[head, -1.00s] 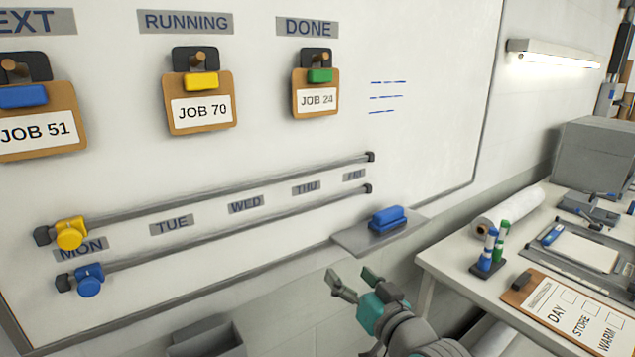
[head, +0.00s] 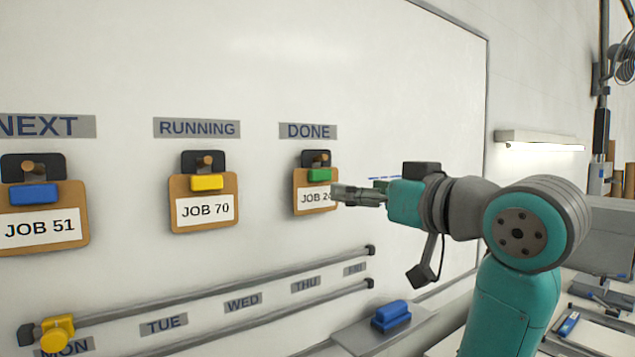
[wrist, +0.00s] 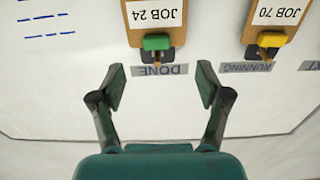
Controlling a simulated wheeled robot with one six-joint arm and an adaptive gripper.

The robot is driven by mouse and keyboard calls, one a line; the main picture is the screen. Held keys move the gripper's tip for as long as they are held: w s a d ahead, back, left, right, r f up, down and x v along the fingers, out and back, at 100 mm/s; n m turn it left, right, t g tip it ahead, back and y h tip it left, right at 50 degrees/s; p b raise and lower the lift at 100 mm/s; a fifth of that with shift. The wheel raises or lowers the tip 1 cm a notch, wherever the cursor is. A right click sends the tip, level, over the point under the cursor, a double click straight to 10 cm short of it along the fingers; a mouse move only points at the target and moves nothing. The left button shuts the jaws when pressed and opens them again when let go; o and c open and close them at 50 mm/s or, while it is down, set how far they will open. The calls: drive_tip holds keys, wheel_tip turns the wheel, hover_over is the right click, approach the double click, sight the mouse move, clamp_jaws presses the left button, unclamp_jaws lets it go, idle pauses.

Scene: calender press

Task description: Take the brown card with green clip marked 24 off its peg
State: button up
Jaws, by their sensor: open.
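The brown card with the green clip (head: 319,176) hangs on its peg under the DONE label, with JOB 24 on its white paper. In the head view my gripper (head: 335,193) overlaps the card's right edge and hides part of the number. The card (wrist: 138,30) appears upside down in the wrist view, ahead of the fingers, with its green clip (wrist: 156,42) at the top centre. My gripper (wrist: 160,88) is open and empty there, its two fingers apart below the card. No contact with the card shows.
The JOB 70 card with a yellow clip (head: 207,182) hangs to the left, and the JOB 51 card with a blue clip (head: 34,194) farther left. Two rails (head: 250,281) run below. A blue eraser (head: 391,316) sits on the ledge. The board above the labels is clear.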

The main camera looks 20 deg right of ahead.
sight(323, 176)
drive_tip(key=shift+d+r+x, duration=0.1)
drive_tip(key=shift+r+x, duration=0.1)
drive_tip(key=shift+x, duration=1.55)
drive_tip(key=shift+d+r+x, duration=0.1)
drive_tip(key=shift+r+x, duration=0.1)
drive_tip(key=shift+x, duration=1.55)
drive_tip(key=shift+d+r+x, duration=0.15)
drive_tip(key=shift+r+x, duration=0.05)
drive_tip(key=shift+x, duration=1.55)
drive_tip(key=shift+w, duration=0.1)
drive_tip(key=c, duration=1.1)
